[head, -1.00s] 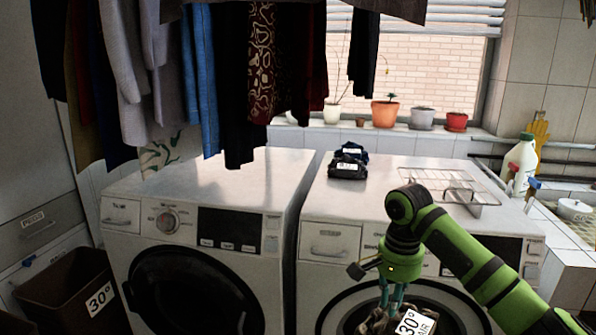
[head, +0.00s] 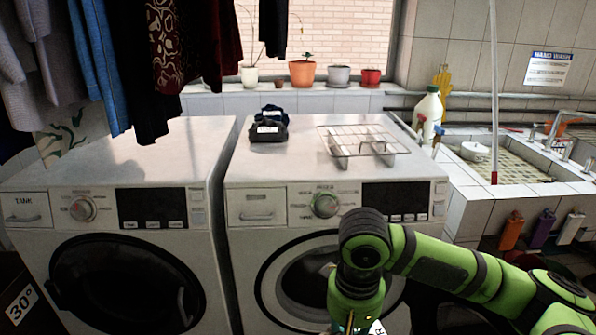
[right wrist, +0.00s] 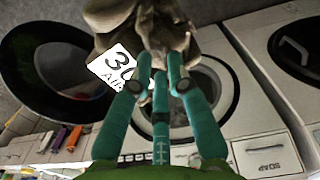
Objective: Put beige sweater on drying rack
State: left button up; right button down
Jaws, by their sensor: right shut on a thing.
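The beige sweater (right wrist: 165,22) is a crumpled bundle with a white tag (right wrist: 118,68) reading 30 and, it seems, AIR. My right gripper (right wrist: 160,75) is shut on it, in front of the right washing machine's round opening. In the head view my right arm hangs down at the bottom, with the fingertips and most of the sweater below the frame edge. The wire drying rack (head: 363,140) lies on top of the right washing machine (head: 285,172), empty. My left gripper is not in view.
A folded dark bundle (head: 268,128) sits left of the rack. Clothes (head: 110,60) hang at the upper left. Potted plants (head: 302,73) line the sill. A white bottle (head: 429,112), a thin pole (head: 494,100) and a sink (head: 500,160) are at right. The left machine's top (head: 150,150) is clear.

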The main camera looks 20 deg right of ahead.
aim_at(359, 135)
jog(key=i+l+u, duration=0.15)
jog(key=l, duration=0.65)
jog(key=l+u, duration=0.2)
jog(key=l, duration=0.6)
jog(key=i, duration=0.05)
